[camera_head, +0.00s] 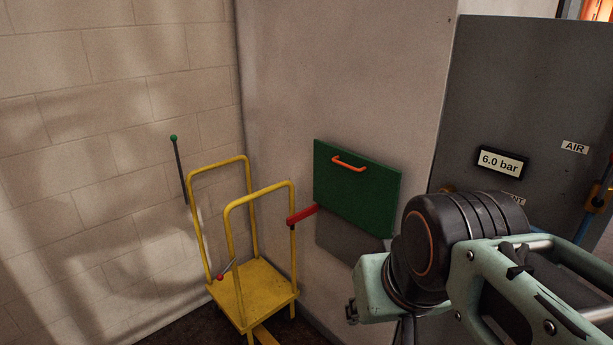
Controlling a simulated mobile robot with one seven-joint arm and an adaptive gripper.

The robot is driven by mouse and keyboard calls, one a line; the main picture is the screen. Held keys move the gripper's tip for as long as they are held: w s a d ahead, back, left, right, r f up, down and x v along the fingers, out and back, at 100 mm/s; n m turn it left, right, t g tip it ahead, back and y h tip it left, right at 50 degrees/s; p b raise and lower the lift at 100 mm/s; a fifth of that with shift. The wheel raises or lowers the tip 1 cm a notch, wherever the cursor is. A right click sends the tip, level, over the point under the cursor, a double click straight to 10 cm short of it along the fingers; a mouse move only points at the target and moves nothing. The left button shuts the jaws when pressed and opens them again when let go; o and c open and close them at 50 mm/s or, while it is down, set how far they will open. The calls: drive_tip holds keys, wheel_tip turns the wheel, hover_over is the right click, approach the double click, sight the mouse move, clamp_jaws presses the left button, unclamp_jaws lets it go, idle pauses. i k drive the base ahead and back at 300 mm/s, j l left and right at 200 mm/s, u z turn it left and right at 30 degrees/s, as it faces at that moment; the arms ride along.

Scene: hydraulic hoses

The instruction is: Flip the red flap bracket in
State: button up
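The red flap bracket (302,214) is a short red bar. It sticks out to the left from below the lower left of a green panel (357,188) with an orange handle (349,163), on the pale wall. Its left end shows close to the right post of a yellow cart, and I cannot tell whether they touch. My arm's wrist is at the lower right, to the right of the bracket and apart from it. The fingers of my gripper do not show in this view.
The yellow cart (251,290) with two upright hoops stands left of the bracket. A lever with a green knob (173,138) rises behind it, and a small red-knobbed lever (221,277) is at its left. A grey cabinet (530,80) with a "6.0 bar" display (501,162) stands right.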

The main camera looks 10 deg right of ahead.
sight(296, 217)
drive_tip(key=z, duration=0.35)
drive_tip(key=i+j+z, duration=0.15)
drive_tip(key=z, duration=0.25)
drive_tip(key=j+z, duration=0.4)
drive_tip(key=i+j+z, duration=0.2)
drive_tip(key=j, duration=0.2)
drive_tip(key=j+z, duration=0.2)
drive_tip(key=j, duration=0.15)
drive_tip(key=j+z, duration=0.15)
drive_tip(key=j, duration=1.7)
drive_tip(key=k+j+z, duration=0.1)
drive_tip(key=j, duration=0.95)
